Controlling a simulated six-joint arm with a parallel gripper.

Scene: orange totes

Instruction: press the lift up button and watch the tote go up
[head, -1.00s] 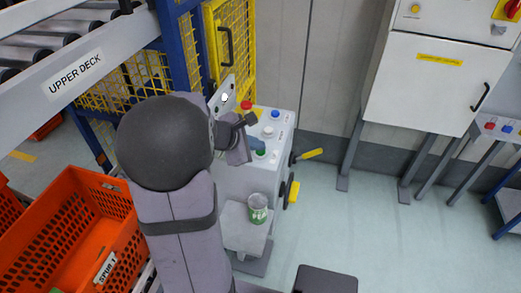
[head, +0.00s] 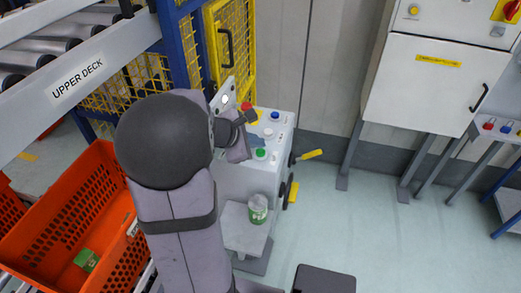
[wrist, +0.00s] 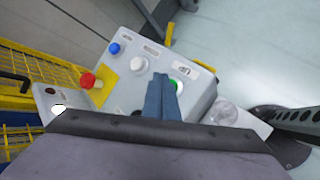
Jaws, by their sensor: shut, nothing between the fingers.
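The grey control box (head: 285,140) has a green button (head: 260,153), a white button (head: 268,132), a blue button (head: 275,115) and a red button (head: 247,106). In the wrist view, my gripper (wrist: 163,84) is shut and empty, with its blue-grey fingers over the panel. A label (wrist: 183,71) beside that button is hard to read. In the head view, an orange tote (head: 100,155) stands at lower left with a green box (head: 87,260) inside.
The upper deck (head: 100,75) with rollers is above the tote. A yellow mesh door (head: 232,50) stands behind the control box. A small shelf holds a green-and-white can (head: 258,209). A white cabinet (head: 425,85) is at right. Open floor (head: 370,220) lies between.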

